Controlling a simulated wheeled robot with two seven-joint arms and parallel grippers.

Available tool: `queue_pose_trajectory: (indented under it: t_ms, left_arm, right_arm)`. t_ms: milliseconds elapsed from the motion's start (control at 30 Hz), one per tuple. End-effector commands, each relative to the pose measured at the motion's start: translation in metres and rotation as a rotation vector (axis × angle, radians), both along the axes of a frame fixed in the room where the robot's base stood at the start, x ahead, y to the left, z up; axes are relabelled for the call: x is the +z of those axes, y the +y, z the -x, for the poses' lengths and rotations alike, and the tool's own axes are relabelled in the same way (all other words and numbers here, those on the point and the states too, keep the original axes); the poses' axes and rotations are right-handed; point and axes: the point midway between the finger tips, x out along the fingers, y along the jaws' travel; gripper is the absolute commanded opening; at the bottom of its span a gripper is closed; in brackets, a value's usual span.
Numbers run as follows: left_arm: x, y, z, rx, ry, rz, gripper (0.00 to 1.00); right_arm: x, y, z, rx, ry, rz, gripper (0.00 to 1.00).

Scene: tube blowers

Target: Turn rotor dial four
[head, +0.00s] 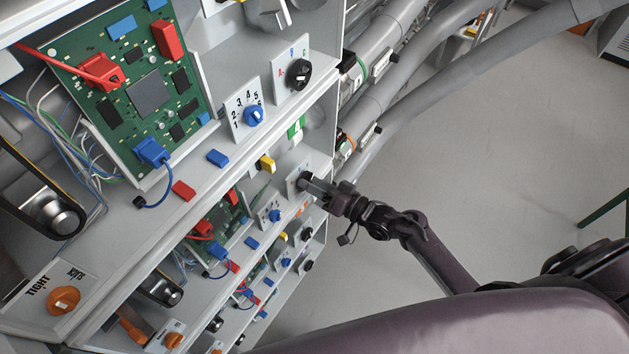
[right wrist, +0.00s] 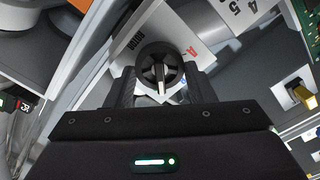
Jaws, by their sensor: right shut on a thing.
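The black rotor dial (right wrist: 160,68) sits on a white plate with a red letter A in the right wrist view. Its white pointer mark faces down in that view. My right gripper (right wrist: 160,82) has one finger on each side of the dial and is shut on it. In the head view, my right gripper (head: 308,182) reaches in from the right to the second unit down and largely hides this dial. Another black rotor dial (head: 297,75), marked A, B and C, is on the top unit. My left gripper is not in view.
The stacked units carry a blue numbered dial (head: 254,116), a yellow switch (head: 266,164), a green circuit board (head: 130,85) and an orange knob (head: 63,300). Grey pipes (head: 390,50) run behind on the right. The floor (head: 500,140) at the right is largely clear.

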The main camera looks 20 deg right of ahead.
Motion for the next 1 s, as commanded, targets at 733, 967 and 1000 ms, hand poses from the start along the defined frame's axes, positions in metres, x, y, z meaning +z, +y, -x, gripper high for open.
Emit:
queue_pose_trajectory:
  t_ms: [733, 967, 1000]
  left_arm:
    - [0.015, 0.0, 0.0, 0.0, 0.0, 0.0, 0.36]
    - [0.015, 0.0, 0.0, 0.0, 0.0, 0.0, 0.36]
    - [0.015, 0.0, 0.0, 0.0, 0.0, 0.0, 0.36]
  right_arm:
    - [-0.001, -0.001, 0.0, -0.001, 0.201, -0.257, 0.26]
    - [-0.002, -0.001, 0.0, -0.001, 0.203, -0.259, 0.26]
    - [-0.002, -0.001, 0.0, -0.001, 0.203, -0.259, 0.26]
